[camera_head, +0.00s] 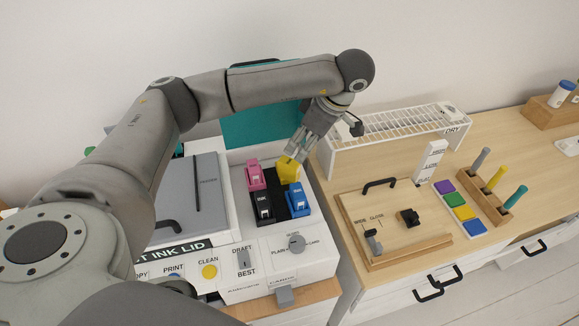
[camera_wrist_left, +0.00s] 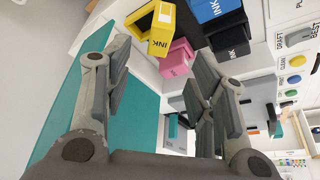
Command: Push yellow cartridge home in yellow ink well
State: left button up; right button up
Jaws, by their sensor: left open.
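The yellow cartridge (camera_head: 289,171) stands at the back right of the printer's dark ink bay (camera_head: 279,193). It also shows in the left wrist view (camera_wrist_left: 160,30), marked INK. The yellow well under it is hidden, so I cannot tell how deep it sits. My left gripper (camera_head: 294,150) is open just above the yellow cartridge. In the left wrist view its two fingers (camera_wrist_left: 162,62) are spread apart with nothing between them, and the cartridge lies beyond the tips. I cannot tell whether a finger touches it. My right gripper is not in view.
Pink (camera_head: 256,177), black (camera_head: 263,205) and blue (camera_head: 297,200) cartridges crowd the same bay. The grey lid (camera_head: 200,190) lies to the left and a teal panel (camera_head: 250,127) stands behind. A white drying rack (camera_head: 400,128) and wooden panel (camera_head: 395,222) are to the right.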

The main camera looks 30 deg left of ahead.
aim_at(289, 161)
pick_arm(q)
jog(key=x, duration=0.3)
jog(key=shift+s+f, duration=0.1)
jog(key=shift+f, duration=0.3)
jog(key=shift+a+x, duration=0.2)
jog(key=shift+x, duration=2.9)
jog(key=shift+r, duration=0.1)
jog(key=c, duration=1.1)
